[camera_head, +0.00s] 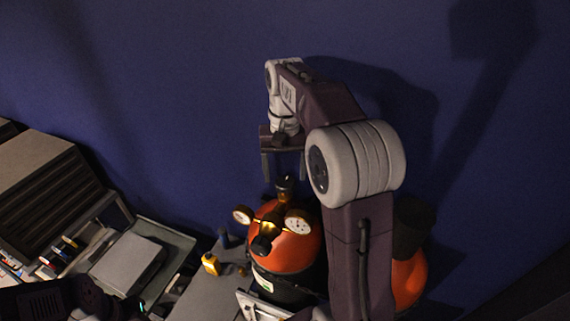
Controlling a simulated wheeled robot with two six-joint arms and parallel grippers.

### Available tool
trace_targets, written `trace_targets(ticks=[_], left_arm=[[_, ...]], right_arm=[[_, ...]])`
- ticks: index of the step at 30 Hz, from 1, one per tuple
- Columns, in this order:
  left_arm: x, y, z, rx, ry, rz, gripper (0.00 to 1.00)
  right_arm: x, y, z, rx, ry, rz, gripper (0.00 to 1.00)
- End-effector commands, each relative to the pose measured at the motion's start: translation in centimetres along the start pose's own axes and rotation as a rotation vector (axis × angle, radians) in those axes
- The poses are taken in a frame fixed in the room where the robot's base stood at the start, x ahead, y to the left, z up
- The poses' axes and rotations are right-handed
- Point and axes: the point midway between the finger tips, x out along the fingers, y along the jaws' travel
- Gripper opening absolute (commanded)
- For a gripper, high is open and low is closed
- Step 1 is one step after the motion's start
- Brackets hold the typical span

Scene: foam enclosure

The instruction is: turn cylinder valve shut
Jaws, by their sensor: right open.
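An orange and black gas cylinder (292,252) stands upright low in the middle of the head view. Its valve (285,187) is the dark knob on a stem at the top. Two round white gauges (298,222) sit on either side of the brass fitting. My right gripper (284,176) points down with its two fingers apart, above and around the sides of the valve; whether they touch it I cannot tell. My right arm hides part of the cylinder's right side. A dark part at the lower left edge may be my left arm; its gripper does not show.
A second orange cylinder (409,278) with a dark top stands behind my right arm. A small yellow object (211,263) lies on the grey surface left of the cylinder. A grey tray (165,238) and a slatted grey unit (50,185) fill the left. The blue wall is behind.

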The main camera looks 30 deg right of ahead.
Motion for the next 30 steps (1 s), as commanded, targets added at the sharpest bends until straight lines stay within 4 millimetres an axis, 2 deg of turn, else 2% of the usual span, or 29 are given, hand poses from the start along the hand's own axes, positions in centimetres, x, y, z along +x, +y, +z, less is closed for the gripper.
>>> trace_targets(ticks=[1,6,10,15,30], left_arm=[[0.4,0.0,0.0,0.0,0.0,0.0,0.36],[0.1,0.0,0.0,0.0,0.0,0.0,0.36],[0.0,0.0,0.0,0.0,0.0,0.0,0.36],[0.0,0.0,0.0,0.0,0.0,0.0,0.36],[0.0,0.0,0.0,0.0,0.0,0.0,0.36]], right_arm=[[-0.9,0.0,-0.1,0.0,0.007,-0.001,0.7],[-4.9,0.0,-0.1,0.0,0.003,-0.001,0.7],[-6.5,0.0,0.0,0.001,0.0,0.0,0.7],[-7.2,0.0,0.0,0.001,-0.001,0.0,0.7],[-7.2,0.0,0.1,0.0,-0.001,0.0,0.7]])
